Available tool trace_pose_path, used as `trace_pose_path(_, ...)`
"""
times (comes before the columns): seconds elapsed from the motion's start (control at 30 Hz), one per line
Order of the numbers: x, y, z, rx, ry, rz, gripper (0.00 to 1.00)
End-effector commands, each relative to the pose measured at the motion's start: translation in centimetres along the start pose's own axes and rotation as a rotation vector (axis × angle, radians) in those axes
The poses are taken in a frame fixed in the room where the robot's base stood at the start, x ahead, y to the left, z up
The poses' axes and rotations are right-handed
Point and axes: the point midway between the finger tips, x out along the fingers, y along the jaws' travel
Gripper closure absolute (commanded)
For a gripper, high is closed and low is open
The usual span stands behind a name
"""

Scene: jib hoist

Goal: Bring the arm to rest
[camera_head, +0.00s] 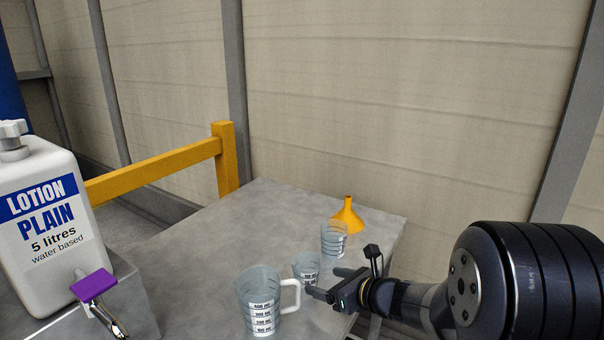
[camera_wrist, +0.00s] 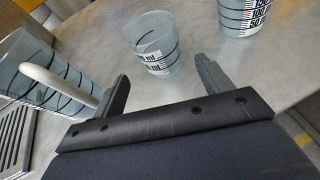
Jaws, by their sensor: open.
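My gripper (camera_head: 325,285) reaches in from the right over the grey table's near right part. It is open and empty. In the wrist view its two fingers (camera_wrist: 158,92) stand apart, with a small clear measuring cup (camera_wrist: 153,42) beyond them. That small cup (camera_head: 306,268) stands just past the fingertips in the head view. A larger clear jug (camera_head: 258,302) with a white handle stands left of the gripper. In the wrist view the jug's handle (camera_wrist: 60,88) is close beside the left finger; I cannot tell if they touch.
Another clear cup (camera_head: 334,238) and an orange funnel (camera_head: 348,216) stand toward the table's back right corner. A white lotion container (camera_head: 45,225) with a purple-handled tap (camera_head: 93,284) is at the left. The table's (camera_head: 215,240) back left part is clear. A yellow rail (camera_head: 155,170) runs behind.

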Motion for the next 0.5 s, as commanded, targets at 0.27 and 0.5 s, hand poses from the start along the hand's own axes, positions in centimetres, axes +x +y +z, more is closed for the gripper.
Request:
trace_pose_path(0.27, 5.9, 0.1, -0.2, -0.001, 0.002, 0.003, 0.26)
trace_pose_path(0.5, 7.2, 0.1, 1.4, -0.004, -0.002, -0.001, 0.26)
